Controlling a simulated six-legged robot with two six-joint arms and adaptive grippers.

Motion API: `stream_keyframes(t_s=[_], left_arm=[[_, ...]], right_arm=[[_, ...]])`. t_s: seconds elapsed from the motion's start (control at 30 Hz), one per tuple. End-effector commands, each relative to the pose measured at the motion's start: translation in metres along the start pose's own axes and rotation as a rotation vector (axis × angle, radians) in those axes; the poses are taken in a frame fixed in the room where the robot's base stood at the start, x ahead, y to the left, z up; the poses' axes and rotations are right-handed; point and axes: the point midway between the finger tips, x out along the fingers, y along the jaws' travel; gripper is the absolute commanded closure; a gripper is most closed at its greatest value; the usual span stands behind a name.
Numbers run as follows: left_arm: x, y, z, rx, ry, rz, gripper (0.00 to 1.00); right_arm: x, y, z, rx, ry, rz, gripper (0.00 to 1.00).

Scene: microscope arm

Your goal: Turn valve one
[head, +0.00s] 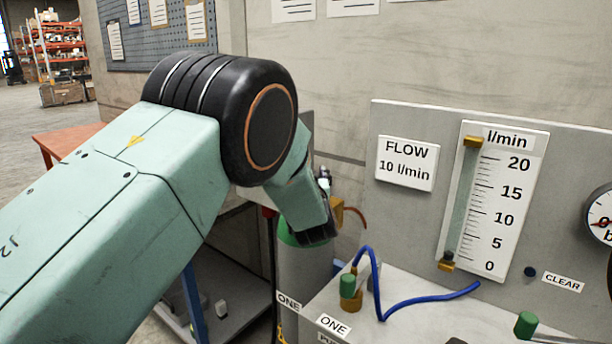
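My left arm comes in from the left, and its wrist covers the top of a gas cylinder (303,270) with a green shoulder. A dark part at the arm's end, seemingly my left gripper (318,236), is at the cylinder's top. Its fingers cannot be made out. A brass fitting (338,212) shows just right of the wrist; the rest of the cylinder valve is hidden. A tag reading ONE (289,301) is at the cylinder. A green-knobbed brass valve (348,287) stands on the bench by a ONE label (333,325). My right gripper is not in view.
A grey panel holds a FLOW 10 l/min sign (406,163), a flow scale (500,200) and a gauge (601,213), partly cut off. A blue hose (400,308) curves over the bench. Another green knob (526,324) is at lower right.

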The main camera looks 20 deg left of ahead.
Motion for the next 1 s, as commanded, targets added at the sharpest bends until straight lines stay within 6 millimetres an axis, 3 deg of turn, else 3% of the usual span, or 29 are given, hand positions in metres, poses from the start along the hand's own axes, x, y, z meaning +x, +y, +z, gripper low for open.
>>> stream_keyframes(t_s=[0.23, 0.6, 0.73, 1.0], left_arm=[[0.0, 0.0, 0.0, 0.0, 0.0, 0.0, 0.12], [0.0, 0.0, -0.002, 0.001, -0.001, 0.001, 0.11], [0.0, 0.0, -0.018, 0.0, 0.001, 0.001, 0.11], [-0.001, 0.0, -0.069, -0.002, 0.002, 0.001, 0.11]], right_arm=[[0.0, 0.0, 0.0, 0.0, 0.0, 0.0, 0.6], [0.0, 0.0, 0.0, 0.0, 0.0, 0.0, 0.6], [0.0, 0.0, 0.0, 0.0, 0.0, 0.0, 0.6], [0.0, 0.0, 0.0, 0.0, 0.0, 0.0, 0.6]])
